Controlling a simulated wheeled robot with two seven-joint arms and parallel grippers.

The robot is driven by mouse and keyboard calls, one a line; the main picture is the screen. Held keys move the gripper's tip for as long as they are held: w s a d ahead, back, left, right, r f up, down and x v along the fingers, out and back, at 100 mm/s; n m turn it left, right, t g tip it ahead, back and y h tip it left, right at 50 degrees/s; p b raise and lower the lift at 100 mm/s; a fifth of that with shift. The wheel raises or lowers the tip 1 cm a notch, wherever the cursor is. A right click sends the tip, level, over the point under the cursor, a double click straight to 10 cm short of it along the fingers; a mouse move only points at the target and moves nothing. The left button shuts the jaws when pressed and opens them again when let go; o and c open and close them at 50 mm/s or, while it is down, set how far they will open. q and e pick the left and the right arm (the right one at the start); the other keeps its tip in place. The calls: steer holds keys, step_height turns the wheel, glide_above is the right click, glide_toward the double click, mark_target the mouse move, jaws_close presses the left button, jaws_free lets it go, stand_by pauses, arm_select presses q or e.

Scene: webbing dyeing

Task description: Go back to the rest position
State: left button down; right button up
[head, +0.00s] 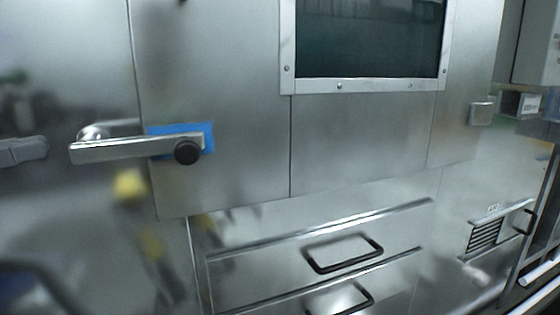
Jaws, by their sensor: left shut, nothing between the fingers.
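What looks like the tip of my left gripper (24,151) comes in at the left edge of the head view. It is grey and only a small part shows; the rest is cut off by the frame. It is shut and empty. It is left of the metal lever handle (120,149) on the steel machine front, with a gap between them in the picture. My right gripper is not in view.
A steel machine front (350,135) fills the view, with a dark window (370,38) at the top. A blue patch (206,131) is behind the lever's black knob (187,152). Below are drawers with dark handles (344,254). A vent (485,236) is at lower right.

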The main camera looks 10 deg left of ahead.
arm_select(q)
steer(key=w+d+f+p, duration=0.1)
steer(key=w+d+f, duration=0.2)
steer(key=d+f, duration=0.35)
steer(key=w+d+f+n+p, duration=0.15)
steer(key=d+f, duration=0.25)
steer(key=f, duration=0.5)
steer(key=w+d+f+p, duration=0.1)
steer(key=w+d+f, duration=0.35)
steer(key=f, duration=0.25)
steer(key=s+d+f+n+y+p, duration=0.1)
steer(key=s+f+n+y, duration=0.3)
steer(key=f, duration=0.6)
steer(key=s+d+f+n+y+p, duration=0.1)
steer(key=s+d+f+n+y, duration=0.1)
steer(key=s+f+n+y, duration=0.2)
steer(key=s+f+y, duration=0.3)
steer(key=f, duration=0.3)
steer(key=shift+s+d+f+g, duration=0.15)
steer(key=shift+s+f+g, duration=0.15)
steer(key=shift+g, duration=0.1)
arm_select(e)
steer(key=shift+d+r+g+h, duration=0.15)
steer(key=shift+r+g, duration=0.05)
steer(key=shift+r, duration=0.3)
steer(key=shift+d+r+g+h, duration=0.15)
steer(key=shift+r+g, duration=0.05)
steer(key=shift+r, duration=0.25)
